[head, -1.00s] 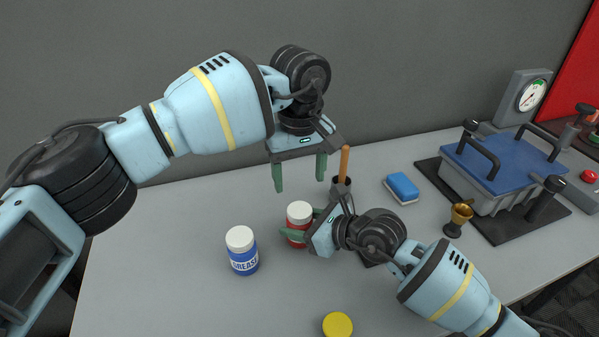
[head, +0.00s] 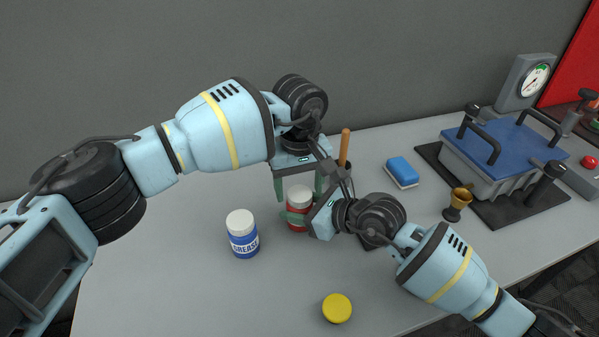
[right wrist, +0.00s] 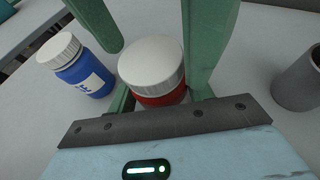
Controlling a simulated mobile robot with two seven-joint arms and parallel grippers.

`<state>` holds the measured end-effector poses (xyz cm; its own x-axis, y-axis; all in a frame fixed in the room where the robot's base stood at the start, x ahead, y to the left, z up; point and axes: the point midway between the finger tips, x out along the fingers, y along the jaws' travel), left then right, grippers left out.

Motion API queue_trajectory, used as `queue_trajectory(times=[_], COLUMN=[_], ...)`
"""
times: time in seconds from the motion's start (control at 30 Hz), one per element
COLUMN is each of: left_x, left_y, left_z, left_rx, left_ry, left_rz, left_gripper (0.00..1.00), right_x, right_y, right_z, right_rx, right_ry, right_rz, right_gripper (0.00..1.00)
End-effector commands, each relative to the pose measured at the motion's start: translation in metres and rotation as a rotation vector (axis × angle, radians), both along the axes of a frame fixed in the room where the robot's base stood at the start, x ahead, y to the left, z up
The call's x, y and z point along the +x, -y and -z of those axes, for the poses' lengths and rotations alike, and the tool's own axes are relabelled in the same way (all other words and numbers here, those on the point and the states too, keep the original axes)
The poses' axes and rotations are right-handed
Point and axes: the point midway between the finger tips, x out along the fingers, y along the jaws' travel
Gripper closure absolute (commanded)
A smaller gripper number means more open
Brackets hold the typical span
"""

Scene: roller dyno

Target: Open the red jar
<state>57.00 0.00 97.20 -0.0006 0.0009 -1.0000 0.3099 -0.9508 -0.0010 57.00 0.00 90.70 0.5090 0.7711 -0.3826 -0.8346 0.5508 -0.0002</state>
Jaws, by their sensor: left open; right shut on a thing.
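The red jar (head: 297,227) with a white lid (head: 299,196) stands upright on the table, left of centre in the head view. My right gripper (head: 296,218) is shut on its red body from the right; one green finger shows across the jar's front. My left gripper (head: 299,192) is open and points down from above, its fingers on either side of the white lid. In the right wrist view the lid (right wrist: 150,62) and part of the red body (right wrist: 160,99) show between green fingers. I cannot tell whether the left fingers touch the lid.
A blue grease jar (head: 243,244) with a white lid stands close left of the red jar. A yellow disc (head: 337,308) lies in front.

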Motion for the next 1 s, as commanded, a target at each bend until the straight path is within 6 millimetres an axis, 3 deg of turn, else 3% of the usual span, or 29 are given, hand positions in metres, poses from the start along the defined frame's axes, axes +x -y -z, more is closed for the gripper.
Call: queue_trajectory(times=[0.37, 0.73, 0.87, 1.0], left_x=[0.0, 0.0, 0.0, -0.0001], left_y=[0.0003, 0.0003, 0.0002, 0.0001], left_z=[0.0058, 0.0056, 0.0055, 0.0053], left_rx=[-0.001, -0.001, -0.001, -0.001], left_ry=[0.0, 0.0, 0.0, 0.0], left_rz=[0.0, 0.0, -0.026, -0.177], left_gripper=[0.34, 0.81, 0.81, 0.81], right_x=[-0.0001, 0.0, 0.0, 0.0], right_y=[0.0001, 0.0002, 0.0002, 0.0002], right_z=[0.0007, 0.0007, 0.0007, 0.0007], right_rx=[-0.001, -0.001, -0.001, 0.0], right_ry=[-0.001, -0.001, -0.001, -0.001], right_rz=[0.0, 0.0, 0.0, 0.0], right_gripper=[1.0, 1.0, 1.0, 1.0])
